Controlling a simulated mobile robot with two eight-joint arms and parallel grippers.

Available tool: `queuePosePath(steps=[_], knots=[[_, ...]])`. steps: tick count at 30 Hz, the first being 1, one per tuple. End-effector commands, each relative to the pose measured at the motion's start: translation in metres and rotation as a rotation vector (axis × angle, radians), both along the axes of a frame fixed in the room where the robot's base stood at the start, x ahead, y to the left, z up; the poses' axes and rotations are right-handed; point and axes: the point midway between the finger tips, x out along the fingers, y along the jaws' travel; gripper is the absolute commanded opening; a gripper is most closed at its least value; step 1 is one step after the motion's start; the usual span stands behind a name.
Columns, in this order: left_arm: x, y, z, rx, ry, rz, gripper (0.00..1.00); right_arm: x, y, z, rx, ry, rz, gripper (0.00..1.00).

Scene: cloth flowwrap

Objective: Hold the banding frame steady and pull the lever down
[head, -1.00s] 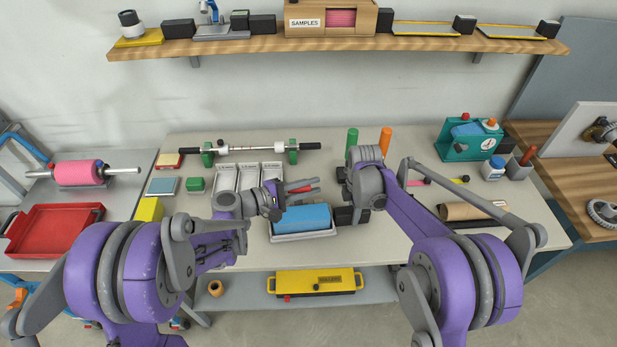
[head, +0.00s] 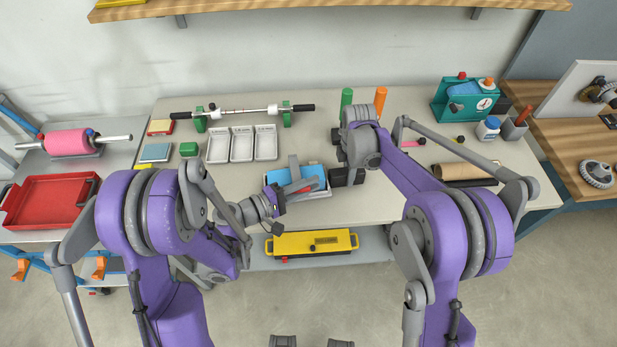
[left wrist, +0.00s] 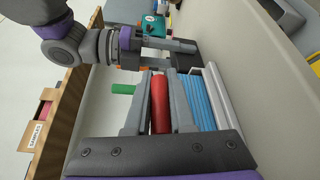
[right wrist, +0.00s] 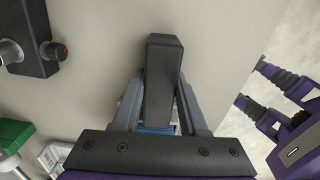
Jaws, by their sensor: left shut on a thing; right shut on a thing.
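The red lever (head: 306,190) sits between the fingers of my left gripper (head: 293,187), which is shut on it in front of the blue cloth stack. The red grip also shows between the fingers in the left wrist view (left wrist: 160,103). The dark banding frame (head: 345,176) stands at the right end of the tray. My right gripper (head: 347,158) is shut on a black block of it, seen in the right wrist view (right wrist: 162,85). The blue stack (head: 313,170) lies in a white tray (head: 322,194), partly hidden by my left gripper.
White trays (head: 242,145) and a roller bar (head: 240,112) lie behind to the left. Green (head: 346,98) and orange (head: 381,98) cylinders stand at the back. A teal device (head: 465,97) stands at the right. The table's front edge is close to the tray.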

Motion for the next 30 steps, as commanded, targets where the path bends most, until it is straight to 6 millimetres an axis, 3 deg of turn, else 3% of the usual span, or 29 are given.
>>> queuePosePath(steps=[17, 18, 22, 30], knots=[[-0.0043, -0.0014, -0.003, -0.002, 0.001, -0.004, 0.0, 0.0015, -0.0014, 0.0, -0.002, -0.004, -0.003, 0.0], [-0.0044, -0.0015, -0.003, -0.002, 0.0, -0.005, 0.25, 0.0015, -0.0014, -0.0001, -0.002, -0.004, -0.002, 0.0], [-0.0041, -0.0014, -0.0029, -0.002, 0.0, -0.003, 0.48, 0.0012, -0.0012, -0.0001, -0.002, -0.004, -0.002, 0.0], [-0.0035, -0.0013, -0.003, -0.002, 0.0, -0.003, 0.51, 0.0008, -0.0007, -0.0002, -0.001, -0.002, -0.001, 0.0]])
